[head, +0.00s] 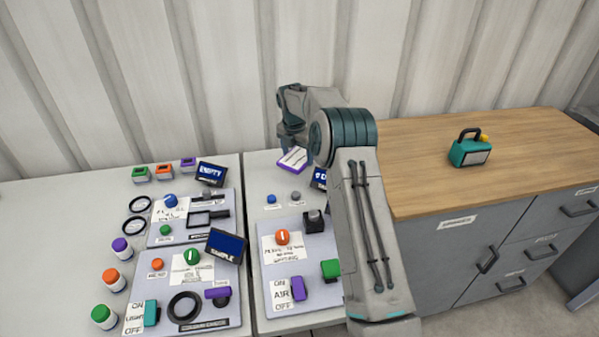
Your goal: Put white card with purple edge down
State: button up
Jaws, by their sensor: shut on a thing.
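The white card with the purple edge (293,160) is at the far part of the right-hand grey panel table, just below my gripper (291,146). My gripper points down and is shut on the card. The fingertips are small and partly hidden by my own wrist. The card looks tilted, and I cannot tell whether it touches the table top. My arm covers the area to the right of the card.
A blue button (271,199) and a grey button (295,196) stand in front of the card. Colour-capped bottles (104,317) line the left. A teal case (470,150) sits on the wooden cabinet top (420,150).

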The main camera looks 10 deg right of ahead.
jog(key=shift+f, duration=2.65)
jog(key=shift+f, duration=0.15)
jog(key=o, duration=0.7)
